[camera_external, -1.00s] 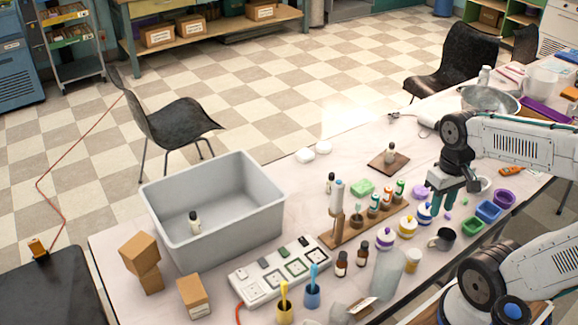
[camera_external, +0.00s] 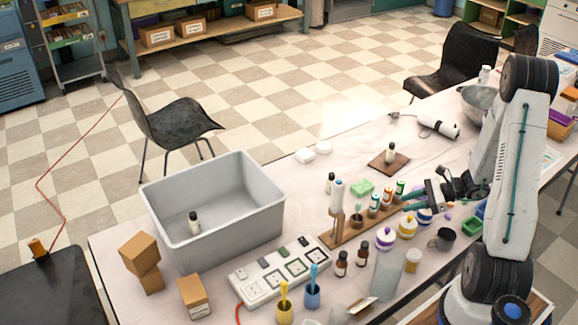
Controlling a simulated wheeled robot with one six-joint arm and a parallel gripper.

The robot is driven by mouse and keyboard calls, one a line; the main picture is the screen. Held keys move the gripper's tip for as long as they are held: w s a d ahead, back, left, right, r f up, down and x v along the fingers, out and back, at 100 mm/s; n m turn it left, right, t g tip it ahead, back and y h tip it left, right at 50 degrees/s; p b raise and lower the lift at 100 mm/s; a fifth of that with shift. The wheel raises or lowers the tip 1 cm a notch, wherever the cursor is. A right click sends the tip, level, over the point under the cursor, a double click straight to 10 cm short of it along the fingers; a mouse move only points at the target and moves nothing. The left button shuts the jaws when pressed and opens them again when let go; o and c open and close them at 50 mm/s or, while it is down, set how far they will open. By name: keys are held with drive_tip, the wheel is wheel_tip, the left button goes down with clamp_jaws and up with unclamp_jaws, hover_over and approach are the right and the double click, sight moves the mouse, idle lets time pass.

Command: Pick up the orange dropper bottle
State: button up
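A wooden rack (camera_external: 345,241) near the middle of the table holds several small dropper bottles with coloured labels. One with an orange-red label (camera_external: 387,200) stands upright in it and seems to be the orange dropper bottle; its small size makes the colour hard to be sure of. A neighbouring bottle (camera_external: 374,204) also shows some orange and teal, and a green one (camera_external: 399,188) stands at the rack's right end. My gripper (camera_external: 408,202) is just right of the rack, its teal fingers pointing left towards the bottles. The fingers look apart, with nothing seen between them.
White jars with purple (camera_external: 385,238) and yellow (camera_external: 407,227) parts stand in front of the rack. Two brown bottles (camera_external: 341,263), a clear cylinder (camera_external: 388,274) and a dark mug (camera_external: 442,239) are nearby. A grey bin (camera_external: 255,220) is at left.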

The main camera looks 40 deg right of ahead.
sight(388, 192)
drive_tip(key=w+d+m+t+h, duration=0.2)
drive_tip(key=w+d+m+t, duration=0.1)
drive_tip(key=w+d+m, duration=0.1)
drive_tip(key=shift+h, duration=0.3)
drive_tip(key=x, duration=0.8)
drive_tip(key=shift+d+f, duration=0.25)
drive_tip(key=shift+f, duration=0.05)
drive_tip(key=c, duration=0.6)
